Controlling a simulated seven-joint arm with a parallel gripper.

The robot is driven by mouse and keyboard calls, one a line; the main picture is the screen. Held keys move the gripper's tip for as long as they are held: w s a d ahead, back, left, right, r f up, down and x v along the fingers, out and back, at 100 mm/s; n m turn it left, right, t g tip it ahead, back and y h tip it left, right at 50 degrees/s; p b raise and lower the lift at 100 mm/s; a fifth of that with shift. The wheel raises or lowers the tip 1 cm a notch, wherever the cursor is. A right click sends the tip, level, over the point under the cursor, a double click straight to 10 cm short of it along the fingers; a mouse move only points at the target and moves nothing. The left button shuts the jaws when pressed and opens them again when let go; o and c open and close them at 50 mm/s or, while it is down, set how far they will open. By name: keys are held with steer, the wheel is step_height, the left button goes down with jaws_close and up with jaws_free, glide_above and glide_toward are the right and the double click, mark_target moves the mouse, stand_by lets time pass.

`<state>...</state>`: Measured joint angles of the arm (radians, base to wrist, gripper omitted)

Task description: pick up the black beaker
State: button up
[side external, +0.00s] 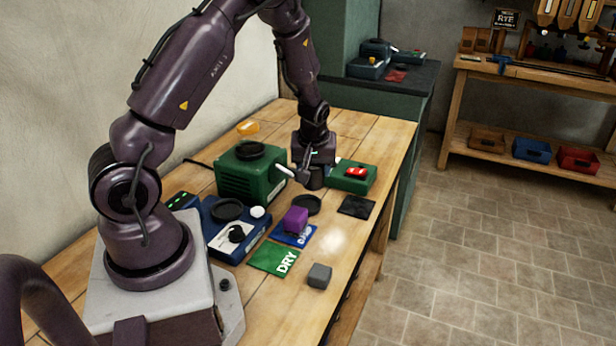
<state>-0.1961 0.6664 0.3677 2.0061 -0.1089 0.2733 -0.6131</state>
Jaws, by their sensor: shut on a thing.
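My gripper (309,168) points down over the back middle of the wooden bench, just right of the larger green box. It is shut on a dark, rounded thing that looks like the black beaker (315,180). The beaker shows only in part below and between the dark fingers, and its outline merges with them. I cannot tell whether its base touches the bench.
The green box (262,182) with a white lever stands close left. A green box with a red switch (356,172) stands close right. In front lie a black ring (307,205), a purple block (295,219), a black mat (357,207) and a grey block (319,275).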

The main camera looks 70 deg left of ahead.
steer(key=w+d, duration=1.3)
steer(key=s+a+r+n, duration=0.1)
steer(key=s+a+r, duration=0.1)
steer(key=s+r, duration=0.4)
steer(key=s+a+n+g, duration=0.1)
steer(key=s+a+n, duration=0.15)
steer(key=s, duration=0.65)
steer(key=shift+n, duration=0.45)
steer(key=w+a+f, duration=0.1)
steer(key=w+f, duration=0.2)
steer(key=w, duration=0.1)
steer(key=w+a+f, duration=0.2)
steer(key=w+f, duration=0.1)
steer(key=w, duration=0.1)
steer(key=w+a+f, duration=0.2)
steer(key=w+f, duration=0.1)
steer(key=w, duration=0.1)
steer(key=shift+w+a+f, duration=0.1)
steer(key=shift+w+a, duration=0.05)
steer(key=shift+w+a+f, duration=0.1)
steer(key=shift+w+f, duration=0.1)
steer(key=shift+f, duration=1.55)
